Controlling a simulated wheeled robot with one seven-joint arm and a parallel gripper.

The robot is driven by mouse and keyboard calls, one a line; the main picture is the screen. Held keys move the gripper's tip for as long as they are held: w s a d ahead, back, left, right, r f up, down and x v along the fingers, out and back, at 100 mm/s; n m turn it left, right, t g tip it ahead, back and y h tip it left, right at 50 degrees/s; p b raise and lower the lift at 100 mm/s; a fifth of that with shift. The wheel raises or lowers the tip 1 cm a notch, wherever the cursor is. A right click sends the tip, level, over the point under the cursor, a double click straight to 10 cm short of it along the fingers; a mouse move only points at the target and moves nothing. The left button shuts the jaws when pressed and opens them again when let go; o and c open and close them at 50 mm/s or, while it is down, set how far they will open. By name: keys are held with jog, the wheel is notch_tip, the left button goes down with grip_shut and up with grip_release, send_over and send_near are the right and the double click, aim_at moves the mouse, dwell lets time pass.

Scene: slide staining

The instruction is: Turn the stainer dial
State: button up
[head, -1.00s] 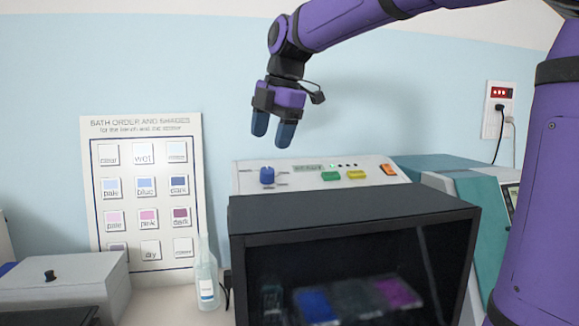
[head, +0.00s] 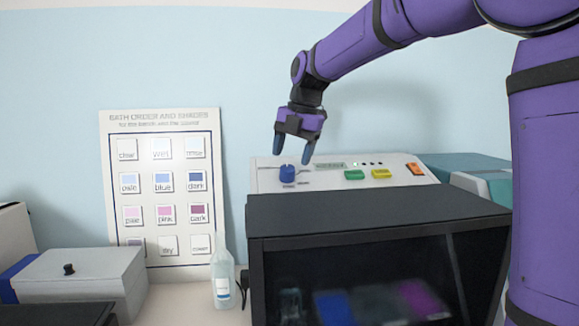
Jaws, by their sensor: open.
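The stainer dial is a small blue knob (head: 287,174) at the left of the white control panel (head: 268,184) on top of the stainer. My gripper (head: 293,158) hangs down just above the dial in the head view. Its two dark blue fingers are spread, with nothing between them. The fingertips appear at about the height of the dial's top. I cannot tell whether they touch it.
The panel also has a display (head: 330,166), a green button (head: 354,175), a yellow button (head: 381,174) and an orange switch (head: 415,169). A dark-framed cabinet (head: 370,208) stands in front. A bottle (head: 223,280), grey box (head: 80,275) and shade chart (head: 161,122) are left.

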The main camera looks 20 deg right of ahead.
aim_at(288, 167)
jog(key=shift+x, duration=1.8)
jog(key=shift+c, duration=0.5)
jog(key=c, duration=0.8)
